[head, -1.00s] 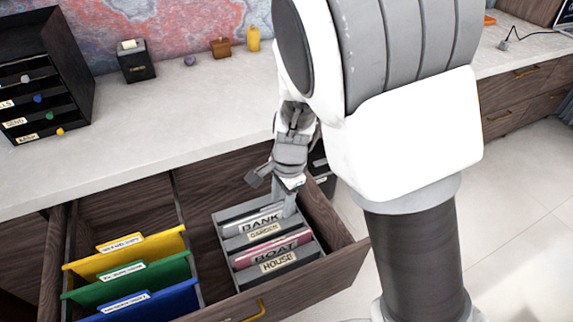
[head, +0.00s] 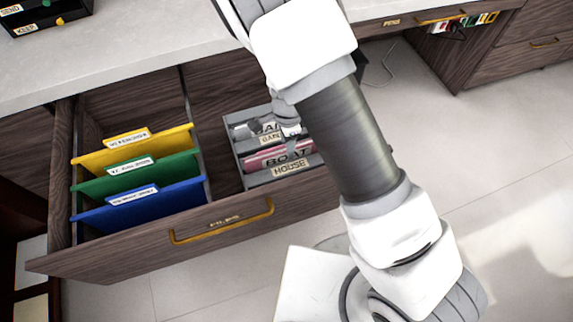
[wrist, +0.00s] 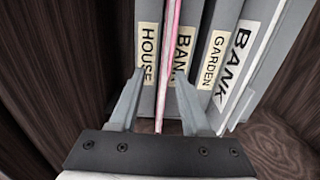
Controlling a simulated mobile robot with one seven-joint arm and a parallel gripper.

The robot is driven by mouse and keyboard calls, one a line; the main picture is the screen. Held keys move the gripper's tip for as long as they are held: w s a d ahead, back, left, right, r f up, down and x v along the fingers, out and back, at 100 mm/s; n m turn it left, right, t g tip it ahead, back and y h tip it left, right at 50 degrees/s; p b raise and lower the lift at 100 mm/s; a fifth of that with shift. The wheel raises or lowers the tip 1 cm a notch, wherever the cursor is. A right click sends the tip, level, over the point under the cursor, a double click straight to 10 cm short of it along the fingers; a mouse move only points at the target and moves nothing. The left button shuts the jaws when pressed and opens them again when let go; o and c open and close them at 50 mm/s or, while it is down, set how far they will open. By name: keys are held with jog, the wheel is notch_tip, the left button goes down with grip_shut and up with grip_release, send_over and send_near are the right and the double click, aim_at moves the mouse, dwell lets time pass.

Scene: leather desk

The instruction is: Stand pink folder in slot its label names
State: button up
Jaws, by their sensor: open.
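The pink folder (head: 257,160) reads BOAT in the head view. In the wrist view, the pink folder (wrist: 168,45) shows as a thin upright edge between the HOUSE label (wrist: 148,55) and a partly covered label that seems to read BANK (wrist: 184,50). My gripper (wrist: 160,75) is open, with one finger on each side of the pink folder's edge. Whether the fingers touch it is unclear. The arm hides part of the rack in the head view.
A pale folder marked BANK (wrist: 240,60) stands beyond the GARDEN label (wrist: 212,60). Yellow (head: 140,150), green (head: 140,175) and blue (head: 140,208) hanging files fill the left of the open drawer (head: 120,255). Drawer walls rise close to the rack.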

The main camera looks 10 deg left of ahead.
notch_tip(320, 180, down, 6)
jog(key=b, duration=0.2)
jog(key=shift+w+a+b, duration=0.15)
jog(key=shift+w+b, duration=0.1)
jog(key=shift+b, duration=0.05)
jog(key=shift+c, duration=0.3)
grip_shut()
dwell(1.0)
